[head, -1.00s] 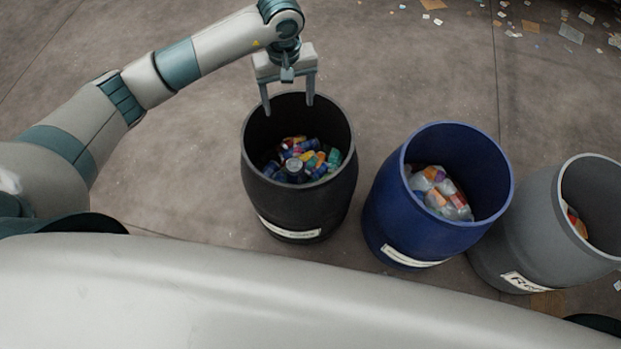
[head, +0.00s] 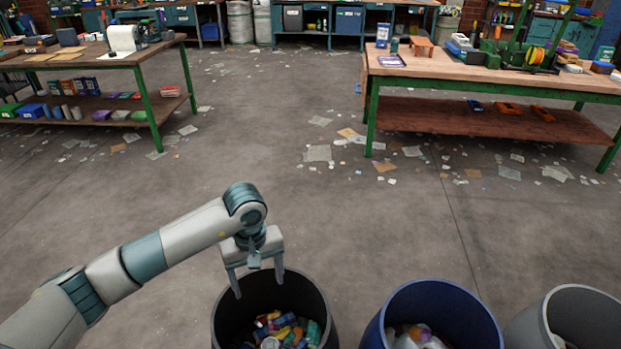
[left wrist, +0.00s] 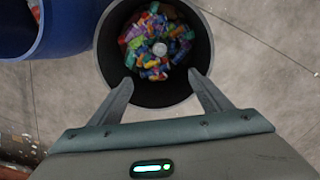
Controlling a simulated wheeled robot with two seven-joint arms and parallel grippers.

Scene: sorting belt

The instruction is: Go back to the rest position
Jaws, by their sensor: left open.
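My left gripper (head: 258,284) is open and empty above the rim of the black barrel (head: 222,318), with its fingers pointing down. In the left wrist view the two fingers (left wrist: 160,90) stand apart, one on each side of the near part of the barrel's opening. The black barrel (left wrist: 204,45) holds several colourful cans and small containers (left wrist: 155,40) well below the fingers. My right gripper is in neither view.
A blue barrel (head: 480,312) with clear and coloured waste and a grey barrel (head: 590,312) stand to the right. Two green-legged workbenches (head: 150,110) (head: 480,135) stand farther back. Paper scraps (head: 318,153) litter the floor; the middle floor is mostly clear.

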